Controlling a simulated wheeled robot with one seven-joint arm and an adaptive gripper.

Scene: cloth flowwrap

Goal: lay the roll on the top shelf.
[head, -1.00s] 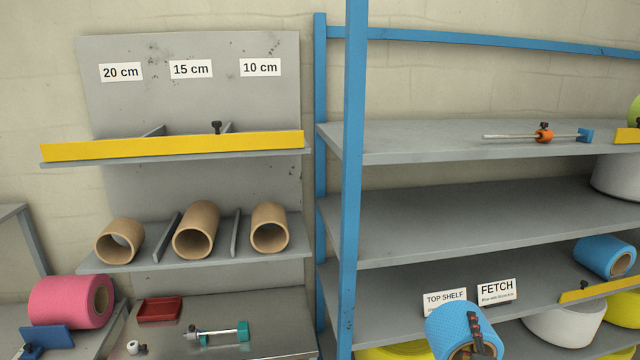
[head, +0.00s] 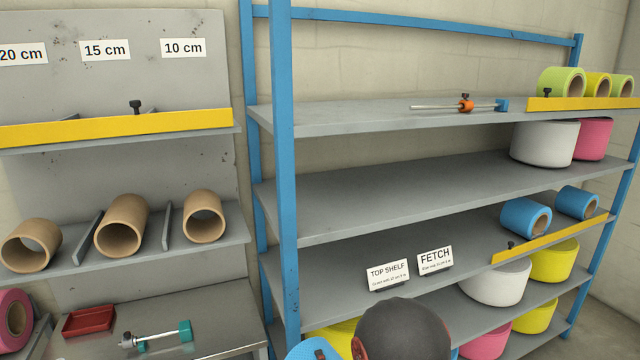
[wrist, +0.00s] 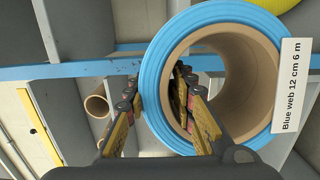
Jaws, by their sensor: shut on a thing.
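The blue roll (wrist: 155,60) has a brown cardboard core and a tag reading "Blue web 12 cm 6 m". My gripper (wrist: 158,92) is shut on the roll's wall, one finger inside the core and one outside. In the head view only a bit of the roll (head: 312,350) shows at the bottom edge, beside my dark arm, which hides the gripper.
A blue upright (head: 284,190) stands at the rack's front left. "TOP SHELF" (head: 388,275) and "FETCH" (head: 435,260) cards stand lower.

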